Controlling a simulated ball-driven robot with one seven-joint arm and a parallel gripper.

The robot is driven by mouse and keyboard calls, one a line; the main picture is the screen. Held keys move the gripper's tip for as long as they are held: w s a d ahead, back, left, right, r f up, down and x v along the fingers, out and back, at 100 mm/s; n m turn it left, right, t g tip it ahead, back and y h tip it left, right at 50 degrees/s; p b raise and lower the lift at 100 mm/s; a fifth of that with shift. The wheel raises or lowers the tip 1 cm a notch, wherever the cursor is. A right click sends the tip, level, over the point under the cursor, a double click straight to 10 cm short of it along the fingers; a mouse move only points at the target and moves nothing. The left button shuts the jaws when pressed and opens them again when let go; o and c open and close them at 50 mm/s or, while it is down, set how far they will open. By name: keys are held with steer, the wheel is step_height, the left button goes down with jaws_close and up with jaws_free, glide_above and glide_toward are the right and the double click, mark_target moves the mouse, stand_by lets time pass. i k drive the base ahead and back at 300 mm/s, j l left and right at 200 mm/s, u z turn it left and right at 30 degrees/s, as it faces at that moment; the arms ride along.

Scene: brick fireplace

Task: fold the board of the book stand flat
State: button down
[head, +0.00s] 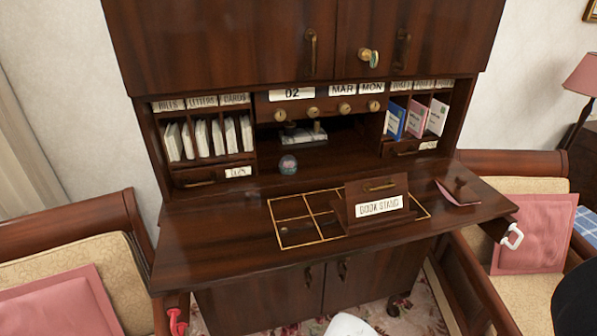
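The book stand (342,216) is dark wood and sits on the desk top, right of centre. Its board (362,189) is raised and leans back, with a brass handle (380,187) near its top. A white label (379,206) reading "BOOK STAND" is on the front below the handle. The stand covers part of a brass-lined grid on the desk top. My gripper is not in view.
The brass grid (293,243) extends left of the stand. A pinkish card or booklet (458,193) lies to its right, and a small globe (288,165) stands behind. The desk's left side is clear. Chairs (60,262) flank the desk.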

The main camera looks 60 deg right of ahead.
mark_target(372, 199)
steer(key=z, duration=1.25)
steer(key=k+j+u, duration=0.1)
steer(key=j+u, duration=0.15)
steer(key=u, duration=0.2)
steer(key=j+u, duration=0.25)
steer(key=u, duration=0.2)
steer(key=j+z, duration=0.1)
